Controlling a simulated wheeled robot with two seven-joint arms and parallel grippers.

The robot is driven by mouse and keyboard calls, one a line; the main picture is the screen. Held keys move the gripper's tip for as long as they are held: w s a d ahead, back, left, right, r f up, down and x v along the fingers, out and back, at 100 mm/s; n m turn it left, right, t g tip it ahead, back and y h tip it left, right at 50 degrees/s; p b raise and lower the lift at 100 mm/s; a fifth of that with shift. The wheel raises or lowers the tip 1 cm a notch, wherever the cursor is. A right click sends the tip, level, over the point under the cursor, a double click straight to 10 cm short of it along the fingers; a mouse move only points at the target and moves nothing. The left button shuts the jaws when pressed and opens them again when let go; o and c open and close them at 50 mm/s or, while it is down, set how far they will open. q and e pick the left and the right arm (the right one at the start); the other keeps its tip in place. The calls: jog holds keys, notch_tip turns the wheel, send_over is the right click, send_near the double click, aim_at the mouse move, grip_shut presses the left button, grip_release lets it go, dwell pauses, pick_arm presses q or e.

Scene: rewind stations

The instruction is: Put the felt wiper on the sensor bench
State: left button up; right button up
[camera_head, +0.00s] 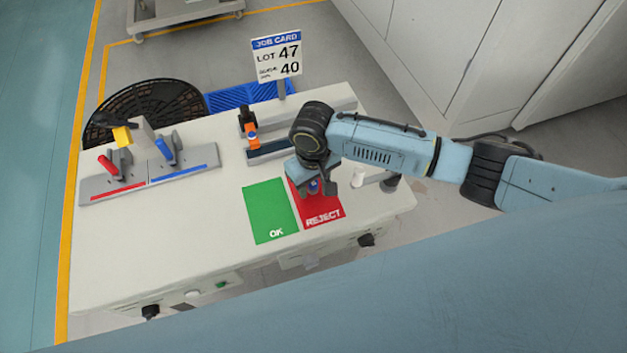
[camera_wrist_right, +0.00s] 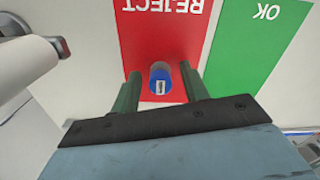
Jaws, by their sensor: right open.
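I cannot pick out the felt wiper for sure in either view. The pale bench (camera_head: 150,250) fills the middle of the head view; no label shows whether it is the sensor bench. My right gripper (camera_head: 315,189) is low over the red REJECT mat (camera_head: 323,211). In the right wrist view my right gripper (camera_wrist_right: 160,82) is open, with its fingers either side of a small blue cylinder (camera_wrist_right: 159,93) that has a pale label. Whether they touch it I cannot tell. My left gripper is not in view.
A green OK mat (camera_head: 268,205) lies left of the red one. A white roll (camera_head: 368,180) is right of my gripper. A red-and-blue lever fixture (camera_head: 150,172), an orange-and-black device (camera_head: 250,130) and a job card (camera_head: 277,57) stand further back. The bench's front left is clear.

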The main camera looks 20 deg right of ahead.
notch_tip(320, 180, up, 12)
jog(key=p, duration=0.2)
jog(key=shift+r, duration=0.2)
jog(key=shift+a, duration=0.1)
dwell(0.4)
jog(key=s+a+f+n+t+y, duration=0.1)
jog(key=s+a+f+t+y, duration=0.2)
jog(key=s, duration=0.5)
jog(key=s+d+m+h, duration=0.2)
jog(key=s+d+h, duration=0.1)
jog(key=s+d, duration=1)
notch_tip(320, 180, down, 27)
jog(key=b, duration=0.2)
jog(key=s+d+f+g+b, duration=0.1)
jog(key=s+d+f+g, duration=0.1)
jog(key=s+f, duration=1.3)
jog(key=shift+s+d+f, duration=0.25)
jog(key=shift+d+f, duration=0.25)
jog(key=shift+f, duration=0.2)
